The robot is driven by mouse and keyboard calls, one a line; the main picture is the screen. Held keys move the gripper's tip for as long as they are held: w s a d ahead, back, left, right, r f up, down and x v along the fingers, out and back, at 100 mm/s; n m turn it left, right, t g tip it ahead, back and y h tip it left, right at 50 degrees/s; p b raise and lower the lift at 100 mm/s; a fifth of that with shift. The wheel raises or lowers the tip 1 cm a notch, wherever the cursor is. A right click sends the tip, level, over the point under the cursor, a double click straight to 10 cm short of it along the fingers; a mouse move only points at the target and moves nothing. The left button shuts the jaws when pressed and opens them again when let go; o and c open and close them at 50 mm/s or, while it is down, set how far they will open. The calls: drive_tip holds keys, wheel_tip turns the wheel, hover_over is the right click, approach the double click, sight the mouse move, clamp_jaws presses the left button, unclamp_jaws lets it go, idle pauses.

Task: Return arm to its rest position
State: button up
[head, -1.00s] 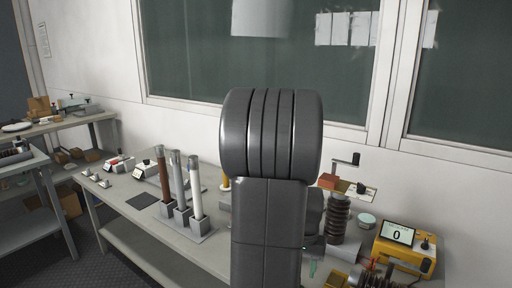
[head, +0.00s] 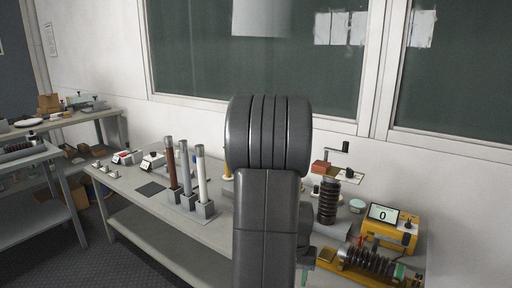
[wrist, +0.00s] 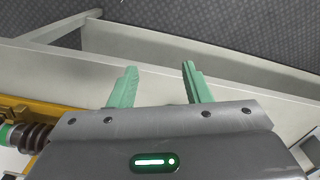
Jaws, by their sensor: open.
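My gripper (wrist: 158,88) shows in the wrist view with its two green fingers spread apart and nothing between them. It is over the front edge of the grey workbench (wrist: 245,88), with the bench's lower shelf and the dark floor beyond. In the head view my arm stands upright in the middle and hides part of the bench (head: 215,233). My gripper is mostly hidden behind the arm there.
Three fuse tubes, brown (head: 170,163), grey (head: 186,170) and white (head: 202,175), stand in a holder left of my arm. A ribbed insulator (head: 328,203), a yellow meter reading 0 (head: 391,228) and a yellow-based ribbed device (head: 370,262) are to the right. Another table (head: 70,120) stands at left.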

wheel_tip(320, 180, down, 6)
drive_tip(key=w+a, duration=0.1)
drive_tip(key=a, duration=0.1)
drive_tip(key=shift+a+n, duration=0.15)
drive_tip(key=shift+n, duration=0.15)
